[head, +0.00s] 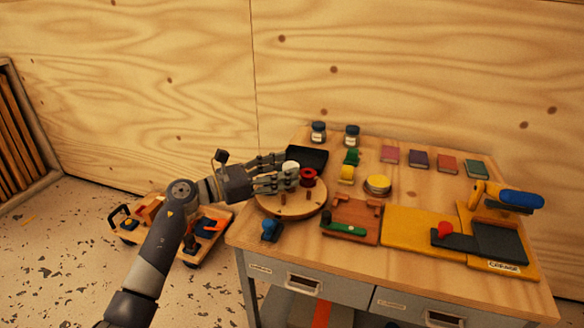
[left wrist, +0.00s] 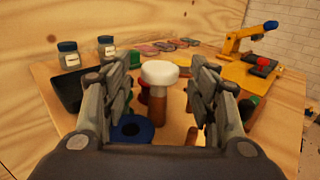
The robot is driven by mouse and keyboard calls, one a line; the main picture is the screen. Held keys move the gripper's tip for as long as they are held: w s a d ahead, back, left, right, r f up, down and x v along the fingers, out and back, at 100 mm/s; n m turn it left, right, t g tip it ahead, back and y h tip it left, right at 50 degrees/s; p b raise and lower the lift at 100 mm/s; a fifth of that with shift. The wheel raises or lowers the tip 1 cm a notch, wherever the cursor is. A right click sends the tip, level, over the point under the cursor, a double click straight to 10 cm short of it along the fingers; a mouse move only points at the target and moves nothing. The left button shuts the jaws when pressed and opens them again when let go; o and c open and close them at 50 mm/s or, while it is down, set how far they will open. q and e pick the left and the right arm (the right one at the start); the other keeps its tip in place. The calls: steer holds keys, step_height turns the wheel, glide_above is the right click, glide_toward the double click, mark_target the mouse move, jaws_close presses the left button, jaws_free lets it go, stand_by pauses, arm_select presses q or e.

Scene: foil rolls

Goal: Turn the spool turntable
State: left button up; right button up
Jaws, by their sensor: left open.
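The spool turntable (head: 288,211) is a round wooden disc at the left end of the workbench. A white knob (head: 291,166) rises over it; in the left wrist view the white knob (left wrist: 160,73) sits on a brown post. A red spool (head: 308,177) stands beside the knob, and a blue spool (left wrist: 132,129) shows on the near side in the left wrist view. My left gripper (head: 288,171) is open above the disc. In the left wrist view, its fingers stand either side of the knob, with visible gaps. My right gripper is out of view.
A black tray (head: 307,157) and two jars (head: 318,132) lie behind the turntable. A small blue object (head: 270,229) stands at the bench's front left. A yellow-armed device with a blue handle (head: 522,199) is at the right. A wooden cart (head: 205,240) is on the floor.

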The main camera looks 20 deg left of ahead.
arm_select(q)
steer(key=shift+x, duration=1.35)
jaws_close()
